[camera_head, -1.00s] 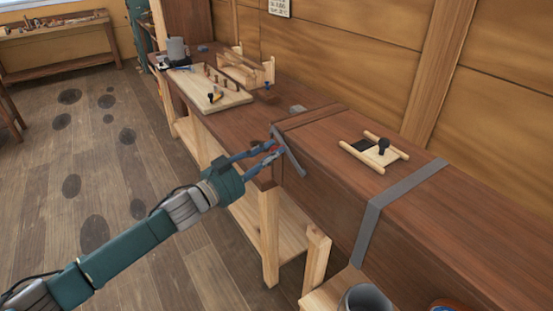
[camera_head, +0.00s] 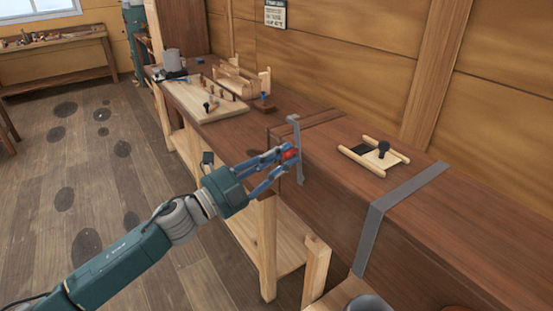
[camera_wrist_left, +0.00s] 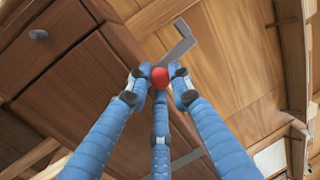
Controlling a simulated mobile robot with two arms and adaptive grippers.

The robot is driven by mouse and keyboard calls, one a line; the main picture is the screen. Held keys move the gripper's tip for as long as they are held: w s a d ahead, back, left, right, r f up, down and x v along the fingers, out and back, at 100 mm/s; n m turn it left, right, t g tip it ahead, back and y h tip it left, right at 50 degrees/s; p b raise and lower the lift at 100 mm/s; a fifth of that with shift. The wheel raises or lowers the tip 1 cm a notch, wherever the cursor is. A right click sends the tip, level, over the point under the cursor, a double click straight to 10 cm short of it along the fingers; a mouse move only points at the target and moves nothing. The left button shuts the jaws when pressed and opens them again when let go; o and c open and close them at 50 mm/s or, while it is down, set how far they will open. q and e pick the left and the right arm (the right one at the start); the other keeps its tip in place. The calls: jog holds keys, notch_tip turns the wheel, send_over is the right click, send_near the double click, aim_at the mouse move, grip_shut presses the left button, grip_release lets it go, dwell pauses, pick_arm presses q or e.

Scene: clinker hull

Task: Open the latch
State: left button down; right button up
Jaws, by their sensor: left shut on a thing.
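My left gripper (camera_head: 286,157) reaches in from the left and is shut on the red knob. In the left wrist view the knob (camera_wrist_left: 159,77) sits between the blue fingertips, with the grey bar (camera_wrist_left: 179,45) behind it. The fingers hide part of the bar and its pivot. My right gripper is not in view.
On the chest lid lie a small wooden slide with a black knob (camera_head: 383,150) and a grey strap (camera_head: 405,190). The workbench (camera_head: 245,133) behind holds a pegged board (camera_head: 207,103) and a grey mug (camera_head: 172,58). Floor at left is open.

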pick_arm(q)
jog(key=shift+s+d+f+m+g+h+b, duration=0.2)
jog(key=shift+s+d+m+b, duration=0.3)
jog(key=shift+m, duration=0.7)
jog(key=shift+s+d+f+m+g+h+b, duration=0.3)
jog(key=shift+s+m, duration=0.35)
jog(key=shift+m, duration=0.55)
jog(key=shift+s+d+m+g+h+b, duration=0.1)
jog(key=shift+s+d+m+g+b, duration=0.35)
jog(key=shift+m, duration=0.75)
jog(key=shift+s, duration=0.15)
jog(key=c, duration=1.5)
grip_release()
jog(key=shift+c, duration=0.2)
